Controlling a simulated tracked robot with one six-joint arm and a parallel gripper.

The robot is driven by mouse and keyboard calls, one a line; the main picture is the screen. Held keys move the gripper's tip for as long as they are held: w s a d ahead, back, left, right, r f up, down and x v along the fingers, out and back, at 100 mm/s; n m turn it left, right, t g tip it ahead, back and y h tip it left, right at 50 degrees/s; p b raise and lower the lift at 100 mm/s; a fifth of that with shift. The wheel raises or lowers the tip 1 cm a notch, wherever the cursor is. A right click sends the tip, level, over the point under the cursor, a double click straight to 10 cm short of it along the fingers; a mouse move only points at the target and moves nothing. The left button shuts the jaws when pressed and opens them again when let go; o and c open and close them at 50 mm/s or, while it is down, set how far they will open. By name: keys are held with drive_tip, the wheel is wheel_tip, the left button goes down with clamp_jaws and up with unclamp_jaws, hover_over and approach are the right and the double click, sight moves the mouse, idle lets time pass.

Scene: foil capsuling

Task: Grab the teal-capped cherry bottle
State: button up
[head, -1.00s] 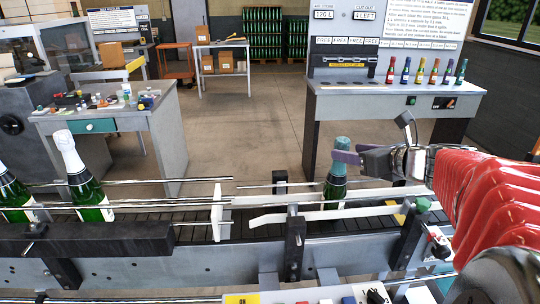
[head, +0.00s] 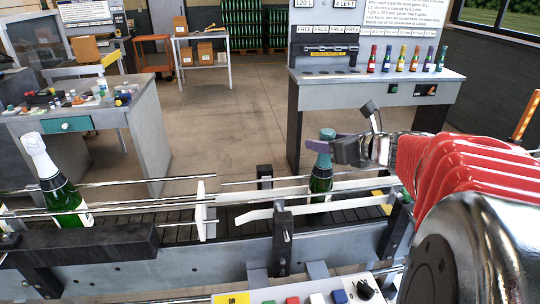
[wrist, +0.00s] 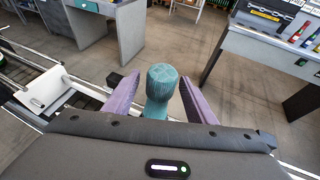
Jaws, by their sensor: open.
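The teal-capped bottle (head: 321,178) stands upright on the conveyor, dark green with a dark band below its teal cap (head: 327,133). In the wrist view the ribbed teal cap (wrist: 163,78) and neck (wrist: 156,109) sit between two purple fingers, with the rest of the bottle hidden below my gripper body. My gripper (wrist: 160,95) is open around the neck, with a visible gap on the right; contact on the left is unclear. In the head view my gripper (head: 322,146) reaches in from the right at cap height. I cannot read the bottle's flavour.
White guides (head: 262,214) and metal rails flank the bottle on the conveyor. A white-capped bottle (head: 60,195) stands at left. A bench behind holds several small coloured bottles (head: 387,60). A button panel (head: 318,296) is in front. A cluttered table (head: 115,110) stands at back left.

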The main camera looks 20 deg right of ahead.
clamp_jaws()
idle(0.6)
drive_tip(key=shift+r, duration=0.1)
idle(0.7)
